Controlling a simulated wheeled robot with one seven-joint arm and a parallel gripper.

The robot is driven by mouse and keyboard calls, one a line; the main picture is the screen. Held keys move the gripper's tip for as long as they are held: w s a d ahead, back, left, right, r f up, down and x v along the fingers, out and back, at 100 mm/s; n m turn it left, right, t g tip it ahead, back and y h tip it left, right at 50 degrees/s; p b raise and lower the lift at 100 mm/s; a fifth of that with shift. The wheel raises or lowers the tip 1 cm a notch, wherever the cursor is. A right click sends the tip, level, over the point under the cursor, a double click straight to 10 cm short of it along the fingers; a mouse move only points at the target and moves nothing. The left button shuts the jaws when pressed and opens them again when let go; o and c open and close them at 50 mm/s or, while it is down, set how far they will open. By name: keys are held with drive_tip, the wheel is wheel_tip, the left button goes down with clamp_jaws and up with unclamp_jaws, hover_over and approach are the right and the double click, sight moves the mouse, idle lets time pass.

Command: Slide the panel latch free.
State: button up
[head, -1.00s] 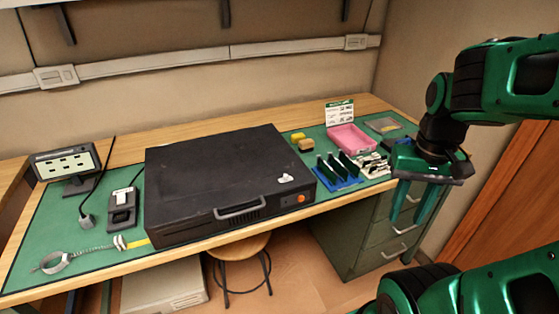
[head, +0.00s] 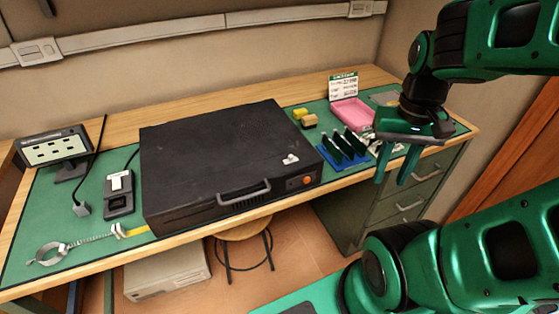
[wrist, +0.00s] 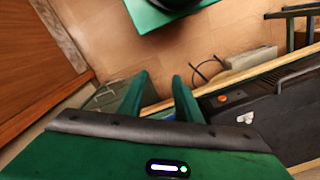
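A flat black case (head: 220,150) lies on the green mat of the workbench. A small pale piece (head: 290,159) sits on its top panel near the right front corner; it looks like the panel latch, but it is too small to tell its position. The case front has a grey handle (head: 244,192) and an orange round button (head: 307,180). My gripper (head: 396,176) is open and empty, fingers pointing down, to the right of the case and apart from it. In the wrist view my gripper (wrist: 160,82) also shows open, with the case (wrist: 285,118) at right.
A sign (head: 343,87) and yellow pieces (head: 300,114) are behind. A black device (head: 119,195), small display (head: 54,148) and wrist strap (head: 45,254) lie left. A stool (head: 240,232) stands below.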

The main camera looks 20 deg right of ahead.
drive_tip(key=shift+s+r, duration=0.15)
drive_tip(key=shift+s, duration=0.2)
drive_tip(key=c, duration=0.5)
drive_tip(key=shift+a+r, duration=0.1)
drive_tip(key=shift+r, duration=0.15)
clamp_jaws()
drive_tip(key=w+a+r+n+y, duration=0.1)
drive_tip(key=w+n+y, duration=0.2)
drive_tip(key=w+n, duration=0.4)
drive_tip(key=w+a+r+n+y, duration=0.1)
drive_tip(key=w+n+y, duration=0.3)
drive_tip(key=w, duration=1.2)
drive_tip(key=shift+w+r+n, duration=0.3)
drive_tip(key=shift+r+n, duration=0.4)
drive_tip(key=shift+n, duration=1.5)
